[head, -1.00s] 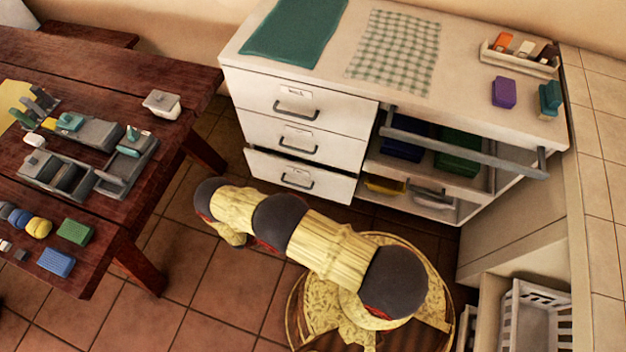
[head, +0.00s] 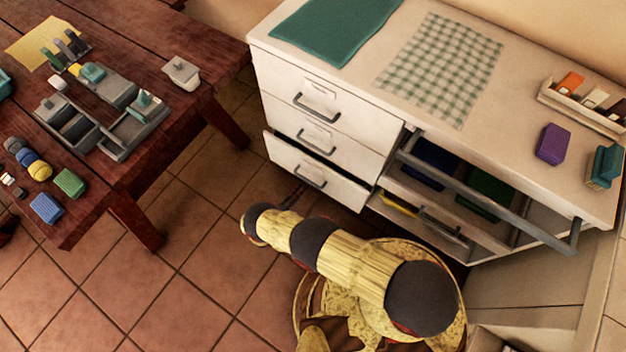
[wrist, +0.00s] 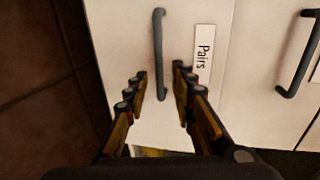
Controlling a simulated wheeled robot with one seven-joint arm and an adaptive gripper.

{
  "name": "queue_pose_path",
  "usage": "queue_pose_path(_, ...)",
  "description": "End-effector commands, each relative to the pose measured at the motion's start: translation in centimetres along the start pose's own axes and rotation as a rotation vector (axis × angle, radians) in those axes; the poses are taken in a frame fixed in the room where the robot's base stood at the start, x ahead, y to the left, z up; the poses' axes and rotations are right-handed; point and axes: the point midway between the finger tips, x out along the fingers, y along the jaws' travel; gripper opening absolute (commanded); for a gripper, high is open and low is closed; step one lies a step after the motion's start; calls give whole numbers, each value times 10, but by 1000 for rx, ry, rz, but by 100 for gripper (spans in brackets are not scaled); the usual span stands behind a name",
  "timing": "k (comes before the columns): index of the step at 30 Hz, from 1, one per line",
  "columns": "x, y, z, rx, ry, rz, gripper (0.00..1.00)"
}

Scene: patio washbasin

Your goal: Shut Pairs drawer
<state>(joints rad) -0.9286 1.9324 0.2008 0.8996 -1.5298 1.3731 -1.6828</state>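The Pairs drawer (head: 314,174) is the bottom white drawer of the cabinet's left stack. It stands slightly pulled out, with a dark gap along its top edge. In the wrist view its front (wrist: 125,45) shows a "Pairs" label (wrist: 203,52) and a grey bar handle (wrist: 160,55). My gripper (wrist: 159,70) is open, its two fingers apart on either side of the handle in the picture. I cannot tell whether they touch the drawer. In the head view my arm reaches low in front of the drawer, and the gripper itself is not clearly visible.
The middle drawer (head: 318,137) and top drawer (head: 318,104) look shut. To the right is an open compartment with a grey bar (head: 480,190) jutting out in front. A dark wooden table (head: 215,88) with containers stands at left. Tiled floor (head: 205,215) lies clear between.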

Motion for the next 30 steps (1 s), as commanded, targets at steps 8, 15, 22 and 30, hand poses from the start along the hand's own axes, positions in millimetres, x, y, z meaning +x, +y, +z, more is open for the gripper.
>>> queue_pose_path(8, 40, 3, -2, -2, 5, 2, 25)
queue_pose_path(15, 69, 2, -1, 0, 3, 4, 25)
queue_pose_path(22, 76, 2, -1, -1, 1, 4, 25)
queue_pose_path(30, 75, 2, -1, 0, 1, 4, 19)
